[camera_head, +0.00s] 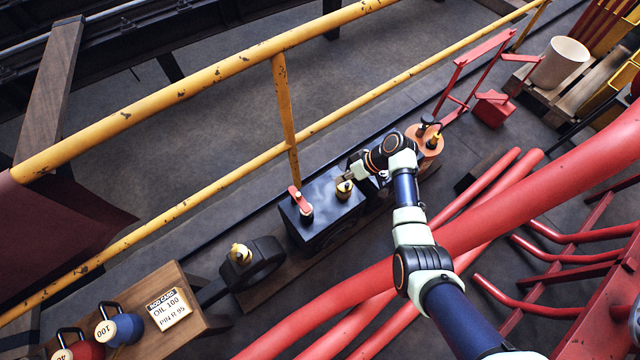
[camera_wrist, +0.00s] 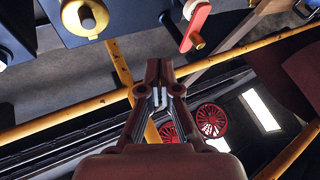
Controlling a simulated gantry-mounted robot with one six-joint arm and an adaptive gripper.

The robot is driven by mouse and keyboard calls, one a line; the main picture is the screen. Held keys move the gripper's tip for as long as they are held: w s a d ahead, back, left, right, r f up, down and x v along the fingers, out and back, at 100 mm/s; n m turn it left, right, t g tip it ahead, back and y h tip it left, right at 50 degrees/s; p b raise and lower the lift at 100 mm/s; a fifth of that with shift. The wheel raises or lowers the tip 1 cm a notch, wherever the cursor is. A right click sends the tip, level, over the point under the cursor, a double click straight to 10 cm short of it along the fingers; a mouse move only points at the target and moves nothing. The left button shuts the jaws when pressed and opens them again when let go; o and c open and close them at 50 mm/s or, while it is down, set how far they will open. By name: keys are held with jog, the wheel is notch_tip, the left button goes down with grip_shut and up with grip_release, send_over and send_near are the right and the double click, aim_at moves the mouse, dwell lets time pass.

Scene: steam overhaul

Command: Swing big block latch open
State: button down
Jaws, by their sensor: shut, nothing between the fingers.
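The big block (camera_head: 325,222) is a dark box on a wooden board in the middle of the head view. Its latch (camera_head: 298,197), a red bar on a round pivot, sits near the block's left end. A brass cap (camera_head: 344,189) stands near the right end. In the wrist view the block's dark face (camera_wrist: 135,12) fills the top, with the red latch (camera_wrist: 198,22) hanging right of the brass cap (camera_wrist: 85,17). My gripper (camera_wrist: 158,96) is shut and empty, apart from the latch. In the head view its tips are hard to make out near the block's right end.
A yellow railing (camera_head: 287,115) with an upright post runs close behind the block. A dark ring-ended rod (camera_head: 262,262) with a brass cap lies to the left. An orange round part (camera_head: 428,140) stands to the right. Red pipes (camera_head: 500,225) cross the lower right.

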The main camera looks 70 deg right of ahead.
aim_at(299, 197)
jog(key=w+a+f+b, duration=0.5)
jog(key=w+f+b, duration=0.1)
jog(key=w+f, duration=0.1)
jog(key=shift+w+f, duration=0.35)
jog(key=shift+w, duration=0.5)
